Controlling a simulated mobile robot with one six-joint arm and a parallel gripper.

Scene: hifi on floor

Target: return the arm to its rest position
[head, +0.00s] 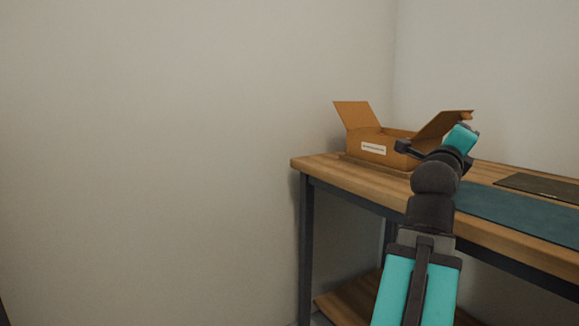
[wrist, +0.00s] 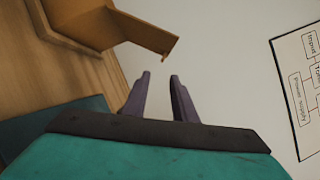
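My arm reaches up from the bottom of the head view, over the near edge of the workbench. My gripper (wrist: 160,77) shows two dark fingers in the wrist view, apart with nothing between them. In the head view the gripper's dark end (head: 403,148) shows in front of the right part of an open cardboard box, and its fingers are hard to make out there.
The cardboard box (head: 372,149), flaps up and labelled, stands on the wooden workbench (head: 325,165). It also shows in the wrist view (wrist: 80,22). A blue-green mat (head: 515,208) and a dark flat item (head: 540,187) lie right. A diagram board (wrist: 303,90) hangs on the wall.

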